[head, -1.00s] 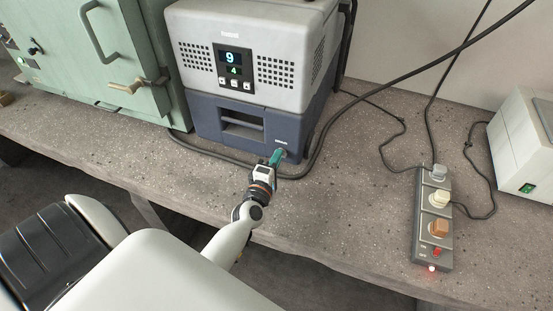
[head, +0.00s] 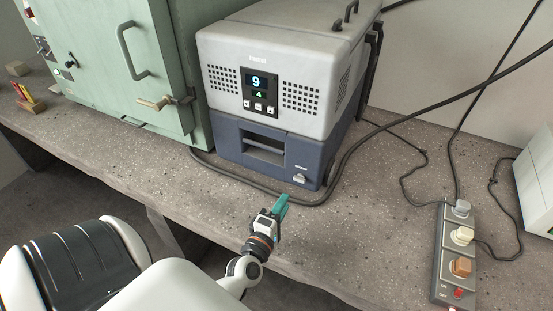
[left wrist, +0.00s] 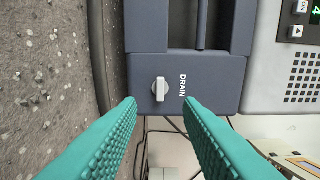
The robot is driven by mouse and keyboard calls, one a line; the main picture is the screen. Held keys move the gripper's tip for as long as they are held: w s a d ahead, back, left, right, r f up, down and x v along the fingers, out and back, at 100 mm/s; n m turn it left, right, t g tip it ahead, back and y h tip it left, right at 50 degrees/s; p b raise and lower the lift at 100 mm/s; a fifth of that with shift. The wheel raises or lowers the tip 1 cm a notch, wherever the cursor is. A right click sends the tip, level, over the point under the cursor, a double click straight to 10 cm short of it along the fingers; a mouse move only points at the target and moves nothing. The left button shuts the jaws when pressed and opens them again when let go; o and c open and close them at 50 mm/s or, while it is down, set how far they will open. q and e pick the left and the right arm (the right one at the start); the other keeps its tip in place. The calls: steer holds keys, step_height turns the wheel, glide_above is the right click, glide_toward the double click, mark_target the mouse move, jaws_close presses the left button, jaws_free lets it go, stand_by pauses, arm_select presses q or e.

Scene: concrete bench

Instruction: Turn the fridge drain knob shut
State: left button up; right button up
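The fridge (head: 262,80) is a grey box with a dark blue lower part and a small display. Its drain knob (head: 299,178) is a light grey knob at the lower right of the blue front. My right gripper is in neither current view.
A black cable (head: 235,181) runs along the bench in front of the fridge. A green cabinet (head: 110,75) stands to the left. A power strip (head: 455,255) with plugs lies to the right. Speckled bench top (head: 350,230) between is clear.

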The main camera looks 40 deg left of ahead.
arm_select(q)
steer(key=shift+v, duration=1.8)
